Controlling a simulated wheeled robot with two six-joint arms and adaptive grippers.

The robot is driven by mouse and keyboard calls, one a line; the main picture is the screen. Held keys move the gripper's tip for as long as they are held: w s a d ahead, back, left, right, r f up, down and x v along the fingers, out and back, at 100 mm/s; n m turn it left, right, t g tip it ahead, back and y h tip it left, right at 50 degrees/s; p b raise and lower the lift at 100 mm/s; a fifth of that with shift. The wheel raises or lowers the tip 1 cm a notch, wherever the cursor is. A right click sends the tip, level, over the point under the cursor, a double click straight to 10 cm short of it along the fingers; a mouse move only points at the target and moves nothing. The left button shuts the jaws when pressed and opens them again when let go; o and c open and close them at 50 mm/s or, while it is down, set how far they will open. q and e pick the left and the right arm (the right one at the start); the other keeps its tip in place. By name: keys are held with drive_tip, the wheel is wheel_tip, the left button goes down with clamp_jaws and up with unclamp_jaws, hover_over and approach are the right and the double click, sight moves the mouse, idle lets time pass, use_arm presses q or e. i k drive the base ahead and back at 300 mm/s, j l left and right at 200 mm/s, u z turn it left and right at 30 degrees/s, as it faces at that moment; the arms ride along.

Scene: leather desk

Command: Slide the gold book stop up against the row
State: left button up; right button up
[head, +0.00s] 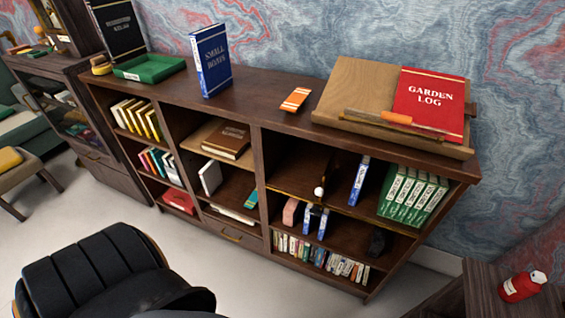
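A row of green books (412,196) with white labels stands at the right end of the upper right compartment of the dark wooden shelf unit. A blue and white book (360,181) stands, slightly tilted, to the left of them, with a gap between. Further left in the same compartment is a small item with a white round knob (319,191) and a thin gold-brown upright part; I cannot tell whether it is the gold book stop. No other clear gold book stop shows. Neither of my grippers is in view.
On the unit's top are a blue book (211,60), a green tray (149,68), an orange card (295,99) and a wooden slanted stand (355,88) with a red book (430,100). A black chair (100,270) stands in front at left. Pale floor (240,280) is open before the unit.

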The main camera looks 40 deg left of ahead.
sight(320, 192)
drive_tip(key=u, duration=0.75)
drive_tip(key=j+z, duration=0.25)
drive_tip(key=z, duration=0.15)
drive_tip(key=k+j+z, duration=0.15)
drive_tip(key=z, duration=0.3)
drive_tip(key=j, duration=0.1)
